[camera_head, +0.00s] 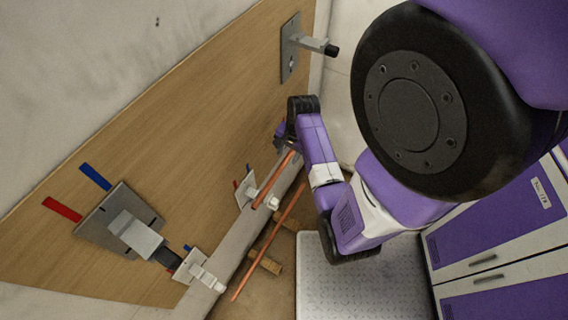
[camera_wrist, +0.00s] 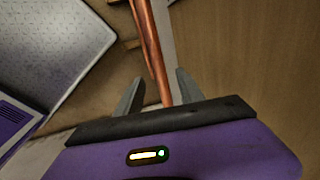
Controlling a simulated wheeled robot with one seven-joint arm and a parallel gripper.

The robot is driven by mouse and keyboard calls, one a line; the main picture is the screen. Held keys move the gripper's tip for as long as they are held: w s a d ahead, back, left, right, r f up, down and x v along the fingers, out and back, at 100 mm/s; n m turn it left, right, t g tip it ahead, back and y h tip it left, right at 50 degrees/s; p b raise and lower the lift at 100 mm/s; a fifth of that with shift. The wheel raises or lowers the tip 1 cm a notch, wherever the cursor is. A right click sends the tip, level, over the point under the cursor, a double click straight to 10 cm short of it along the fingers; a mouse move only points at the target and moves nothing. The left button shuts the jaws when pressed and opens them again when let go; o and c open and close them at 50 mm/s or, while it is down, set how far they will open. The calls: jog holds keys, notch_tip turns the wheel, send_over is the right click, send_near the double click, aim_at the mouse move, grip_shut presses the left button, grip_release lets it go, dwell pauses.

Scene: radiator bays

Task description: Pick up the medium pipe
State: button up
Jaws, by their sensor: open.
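Two copper pipes show. The shorter-looking one (camera_head: 273,179) slants from my gripper down to a wall valve. I cannot tell for certain which is the medium pipe. My gripper (camera_wrist: 158,92) is open at the wooden wall panel in the head view, partly hidden by my own arm. In the wrist view one copper pipe (camera_wrist: 154,50) runs between the two grey fingers, with gaps on both sides. Another pipe partly shows behind it. The near end of the pipe is hidden by the gripper body.
A wooden panel (camera_head: 190,150) covers the wall. It carries a grey bracket with a black tip (camera_head: 310,42), a plate with a grey block (camera_head: 118,222), red and blue strips and white valves (camera_head: 195,268). A grey textured platform (camera_head: 345,285) and purple cabinets (camera_head: 500,235) stand right.

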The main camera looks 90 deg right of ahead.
aim_at(286, 161)
jog(key=shift+w+d+f, duration=0.1)
jog(key=shift+w+f, duration=0.05)
jog(key=shift+f, duration=0.85)
jog(key=shift+w+d+f, duration=0.1)
jog(key=shift+w+f, duration=0.05)
jog(key=shift+f, duration=0.8)
grip_shut()
